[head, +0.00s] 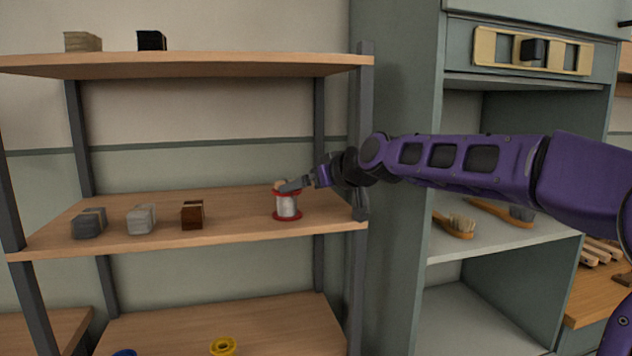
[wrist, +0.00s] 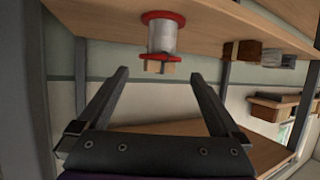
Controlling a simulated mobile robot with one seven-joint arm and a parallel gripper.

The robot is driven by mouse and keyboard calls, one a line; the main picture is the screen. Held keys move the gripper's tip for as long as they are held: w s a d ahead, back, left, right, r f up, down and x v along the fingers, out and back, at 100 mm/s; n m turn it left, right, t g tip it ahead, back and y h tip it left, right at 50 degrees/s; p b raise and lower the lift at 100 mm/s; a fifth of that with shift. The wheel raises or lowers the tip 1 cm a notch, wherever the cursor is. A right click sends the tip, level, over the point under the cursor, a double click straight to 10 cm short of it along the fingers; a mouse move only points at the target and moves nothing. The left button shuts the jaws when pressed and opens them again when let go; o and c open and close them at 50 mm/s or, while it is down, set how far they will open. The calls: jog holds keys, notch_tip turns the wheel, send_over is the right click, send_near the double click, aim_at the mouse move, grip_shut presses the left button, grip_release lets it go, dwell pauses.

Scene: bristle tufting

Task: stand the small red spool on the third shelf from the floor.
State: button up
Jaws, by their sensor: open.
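The small red spool (head: 287,204) has red end discs and a pale grey middle. It stands upright on the middle visible shelf (head: 240,229), near its right end. In the wrist view the spool (wrist: 162,36) appears upside down, with a tan piece on its top end. My gripper (head: 292,185) is at the spool's top in the head view. In the wrist view my gripper (wrist: 160,73) is open, its fingers apart and the spool lying beyond the tips, not held. The floor is out of view, so I cannot count the shelves from it.
Dark grey, light grey and brown bundles (head: 192,214) sit left of the spool. The shelf below holds a yellow spool (head: 223,346) and a blue thing. A grey upright (head: 360,200) stands close right of the spool, beside a cabinet (head: 396,200) with brushes.

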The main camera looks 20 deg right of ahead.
jog(key=shift+v, duration=1.85)
